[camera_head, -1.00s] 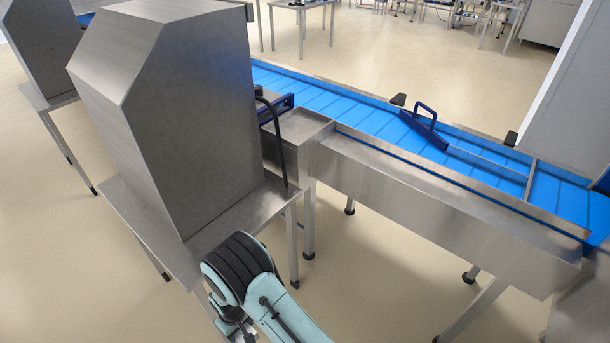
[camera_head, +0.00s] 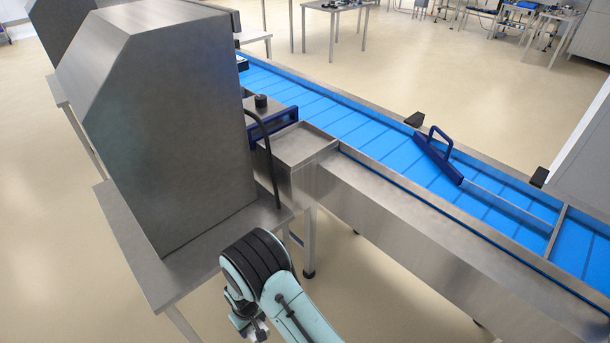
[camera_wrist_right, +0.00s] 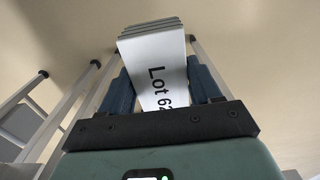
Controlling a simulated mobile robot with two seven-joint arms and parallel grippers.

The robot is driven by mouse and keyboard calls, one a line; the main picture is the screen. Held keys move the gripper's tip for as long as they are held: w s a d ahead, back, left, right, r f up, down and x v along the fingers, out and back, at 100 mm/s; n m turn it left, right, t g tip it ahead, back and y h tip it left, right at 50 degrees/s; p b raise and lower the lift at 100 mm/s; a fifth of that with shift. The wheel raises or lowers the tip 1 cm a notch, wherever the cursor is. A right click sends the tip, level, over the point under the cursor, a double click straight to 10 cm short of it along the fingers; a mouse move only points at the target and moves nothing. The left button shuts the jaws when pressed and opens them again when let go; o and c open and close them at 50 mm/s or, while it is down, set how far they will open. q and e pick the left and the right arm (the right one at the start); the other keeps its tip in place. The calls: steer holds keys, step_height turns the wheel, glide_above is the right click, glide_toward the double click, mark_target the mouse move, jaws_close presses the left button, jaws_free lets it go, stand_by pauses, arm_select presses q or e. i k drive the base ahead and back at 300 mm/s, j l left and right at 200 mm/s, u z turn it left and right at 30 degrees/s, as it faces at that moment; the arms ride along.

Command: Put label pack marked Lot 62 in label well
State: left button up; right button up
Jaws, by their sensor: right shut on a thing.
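The label pack (camera_wrist_right: 152,62) is a white, stacked block with "Lot 62" printed on its face, the last digit partly cut off by the gripper. It shows in the right wrist view between the two blue fingers of my right gripper (camera_wrist_right: 159,80), which is shut on it. In the head view my right gripper (camera_head: 252,328) hangs low at the bottom edge, beside the metal table, and the pack cannot be made out there. I cannot tell which part is the label well. My left gripper is not in view.
A large grey metal housing (camera_head: 165,130) stands on a metal table (camera_head: 165,265) at left. A shallow steel tray (camera_head: 297,146) adjoins it, beside a blue conveyor (camera_head: 345,130) with a dark blue handled bar (camera_head: 438,158). Open floor (camera_head: 400,310) lies in front of the conveyor.

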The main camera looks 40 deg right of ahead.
mark_target(311, 144)
steer(key=l+u, duration=0.15)
steer(key=l, duration=1.6)
